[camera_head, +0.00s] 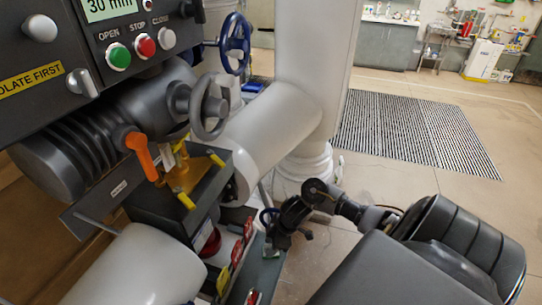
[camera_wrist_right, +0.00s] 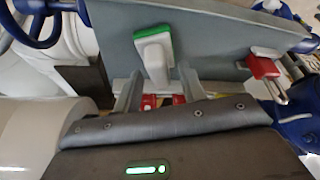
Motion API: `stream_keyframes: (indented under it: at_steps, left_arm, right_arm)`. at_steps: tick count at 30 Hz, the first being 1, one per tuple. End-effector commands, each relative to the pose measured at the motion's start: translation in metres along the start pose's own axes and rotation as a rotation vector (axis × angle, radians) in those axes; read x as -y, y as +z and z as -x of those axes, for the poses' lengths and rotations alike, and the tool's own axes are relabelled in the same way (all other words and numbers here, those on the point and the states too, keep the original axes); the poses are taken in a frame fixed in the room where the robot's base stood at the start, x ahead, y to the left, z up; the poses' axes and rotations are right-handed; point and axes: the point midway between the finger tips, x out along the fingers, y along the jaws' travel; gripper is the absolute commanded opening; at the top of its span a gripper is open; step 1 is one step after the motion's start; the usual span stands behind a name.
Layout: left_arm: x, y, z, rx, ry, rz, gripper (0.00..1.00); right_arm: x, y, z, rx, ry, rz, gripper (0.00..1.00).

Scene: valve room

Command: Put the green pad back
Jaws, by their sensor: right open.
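The green pad, a pale block with a green edge, shows in the right wrist view (camera_wrist_right: 154,50), lying against a grey panel (camera_wrist_right: 215,45). A small green patch (camera_head: 271,254) beside my right gripper in the head view looks like the same thing. My right gripper (camera_head: 284,236) is over the grey box low in the middle. In the right wrist view my right gripper (camera_wrist_right: 158,92) has its two fingers apart, with the pad's lower end near the gap between them. I cannot tell whether they touch it. My left gripper is not in view.
A red padlock-like piece (camera_wrist_right: 264,68) is right of the pad. Red and yellow tags (camera_head: 236,254) line the box's left side. An orange lever (camera_head: 141,152), a grey handwheel (camera_head: 209,106) and a white pipe (camera_head: 268,128) crowd the left. Open floor (camera_head: 385,183) is at right.

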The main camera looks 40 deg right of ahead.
Motion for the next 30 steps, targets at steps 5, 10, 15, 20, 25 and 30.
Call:
stream_keyframes:
  at_steps: [5, 10, 15, 20, 25, 30]
  left_arm:
    - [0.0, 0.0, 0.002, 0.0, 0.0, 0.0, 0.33]
    - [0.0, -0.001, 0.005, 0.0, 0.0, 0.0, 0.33]
    - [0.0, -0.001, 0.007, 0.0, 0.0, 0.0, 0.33]
    - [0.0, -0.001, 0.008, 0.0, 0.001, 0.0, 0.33]
    - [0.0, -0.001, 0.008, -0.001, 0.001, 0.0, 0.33]
    - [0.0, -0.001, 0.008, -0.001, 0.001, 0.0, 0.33]
  right_arm:
    - [-0.001, -0.001, 0.006, 0.0, 0.002, 0.002, 0.41]
    - [-0.001, -0.001, 0.033, 0.001, 0.004, 0.006, 0.41]
    - [-0.001, -0.001, 0.07, 0.002, 0.004, 0.006, 0.41]
    - [-0.001, 0.0, 0.098, 0.002, 0.002, 0.004, 0.41]
    - [0.0, -0.001, 0.117, 0.001, 0.0, 0.002, 0.41]
    - [0.0, -0.001, 0.122, 0.001, -0.001, 0.0, 0.41]
